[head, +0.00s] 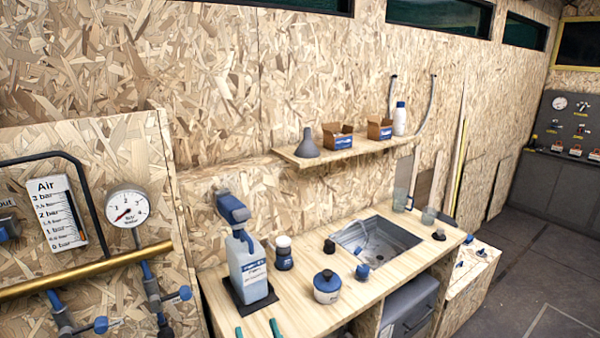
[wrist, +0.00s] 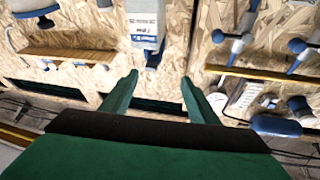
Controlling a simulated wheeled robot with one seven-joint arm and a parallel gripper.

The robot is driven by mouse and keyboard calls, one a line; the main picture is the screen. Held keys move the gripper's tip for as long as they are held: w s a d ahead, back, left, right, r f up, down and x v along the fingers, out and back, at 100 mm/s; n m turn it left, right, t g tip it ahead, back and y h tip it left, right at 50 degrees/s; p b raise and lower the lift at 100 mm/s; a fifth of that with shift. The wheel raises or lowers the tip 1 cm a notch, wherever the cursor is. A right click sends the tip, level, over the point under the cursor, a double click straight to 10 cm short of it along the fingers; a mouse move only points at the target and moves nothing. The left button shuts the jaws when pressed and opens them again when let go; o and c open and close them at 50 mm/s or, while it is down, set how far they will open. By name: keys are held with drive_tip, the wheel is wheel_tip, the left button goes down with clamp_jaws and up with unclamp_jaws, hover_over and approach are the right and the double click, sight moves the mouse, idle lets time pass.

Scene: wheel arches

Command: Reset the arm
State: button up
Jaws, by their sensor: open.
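My gripper (head: 257,328) shows at the bottom edge of the head view as two green fingertips, apart, in front of the wooden counter (head: 215,303). In the wrist view my gripper (wrist: 160,79) has its two green fingers spread with nothing held between them. A white-grey jug with a blue pump top (head: 248,272) stands on the counter on a dark tray, beyond the fingertips. The jug also shows upside down at the top of the wrist view (wrist: 145,22), apart from the fingers. The rest of my arm is out of the head view.
A blue-lidded pot (head: 327,288), a dark jar with a white lid (head: 284,256) and a sink (head: 385,243) are on the counter. A shelf (head: 345,149) hangs above. Brass pipe (head: 90,270), gauge (head: 128,208) and blue-handled valves (head: 178,294) stand at left. Floor shows at right.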

drive_tip(key=s+d+f+m+g+h, duration=0.1)
drive_tip(key=s+d+f+m+h, duration=0.2)
drive_tip(key=s+f, duration=0.5)
drive_tip(key=s+d+f+m+g+h, duration=0.2)
drive_tip(key=s+f+h, duration=0.2)
drive_tip(key=s+f, duration=0.4)
drive_tip(key=s+d+n+g, duration=0.1)
drive_tip(key=s+d, duration=0.1)
drive_tip(key=s, duration=0.9)
drive_tip(key=s+d+n+g+h, duration=0.1)
drive_tip(key=s+d, duration=0.1)
drive_tip(key=s, duration=0.9)
drive_tip(key=shift+f, duration=0.15)
drive_tip(key=shift+w+d, duration=0.1)
drive_tip(key=shift+c, duration=0.6)
